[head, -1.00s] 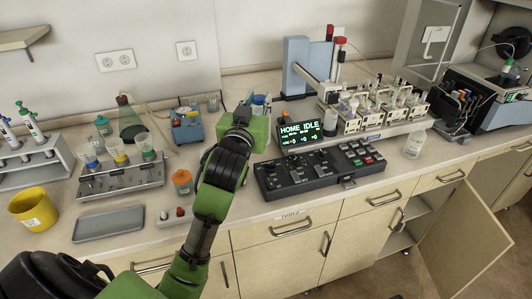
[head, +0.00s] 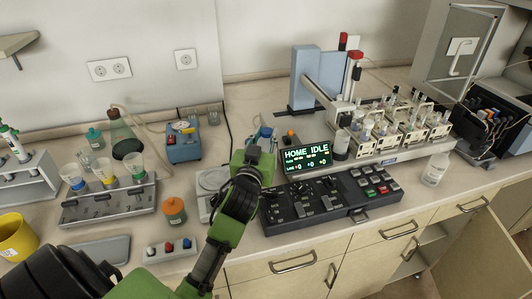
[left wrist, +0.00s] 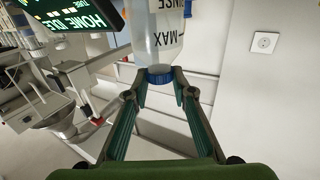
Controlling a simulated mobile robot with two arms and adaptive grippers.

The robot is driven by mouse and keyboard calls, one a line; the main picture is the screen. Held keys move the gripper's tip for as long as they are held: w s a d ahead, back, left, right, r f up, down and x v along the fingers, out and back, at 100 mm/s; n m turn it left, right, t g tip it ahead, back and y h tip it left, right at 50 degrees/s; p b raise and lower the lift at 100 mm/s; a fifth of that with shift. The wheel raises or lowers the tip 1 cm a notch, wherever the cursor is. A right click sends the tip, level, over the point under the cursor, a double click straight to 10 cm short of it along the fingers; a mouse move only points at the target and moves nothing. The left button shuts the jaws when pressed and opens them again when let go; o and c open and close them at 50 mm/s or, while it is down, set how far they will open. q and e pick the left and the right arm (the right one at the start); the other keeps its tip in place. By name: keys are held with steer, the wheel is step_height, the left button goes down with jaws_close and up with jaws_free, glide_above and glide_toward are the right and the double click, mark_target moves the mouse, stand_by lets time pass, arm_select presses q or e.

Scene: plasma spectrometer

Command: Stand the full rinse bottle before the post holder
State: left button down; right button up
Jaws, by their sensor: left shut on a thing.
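The rinse bottle (left wrist: 163,35) is a pale, see-through bottle with dark print, including "MAX", and a blue cap (left wrist: 160,75). In the left wrist view my left gripper (left wrist: 160,88) has its fingers closed on either side of the cap end. In the head view my left gripper (head: 258,146) is over the counter, left of the display; its green body mostly hides the bottle, with a bit of blue (head: 266,132) showing beyond it. I cannot make out for certain which part is the post holder. My right gripper is not in view.
A black control panel (head: 318,195) and the "HOME IDLE" display (head: 306,157) are right of my gripper. Behind are a blue-grey column (head: 303,78) and a vial rack (head: 405,130). A balance (head: 210,181) and orange-lidded jar (head: 174,210) are left.

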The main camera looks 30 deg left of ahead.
mark_target(266, 148)
arm_select(q)
step_height(266, 148, down, 3)
steer(key=shift+r, duration=0.1)
step_height(266, 148, down, 2)
steer(key=shift+f, duration=0.7)
steer(key=c, duration=2.1)
jaws_free()
steer(key=shift+f, duration=0.15)
steer(key=shift+c, duration=0.2)
steer(key=shift+o, duration=0.8)
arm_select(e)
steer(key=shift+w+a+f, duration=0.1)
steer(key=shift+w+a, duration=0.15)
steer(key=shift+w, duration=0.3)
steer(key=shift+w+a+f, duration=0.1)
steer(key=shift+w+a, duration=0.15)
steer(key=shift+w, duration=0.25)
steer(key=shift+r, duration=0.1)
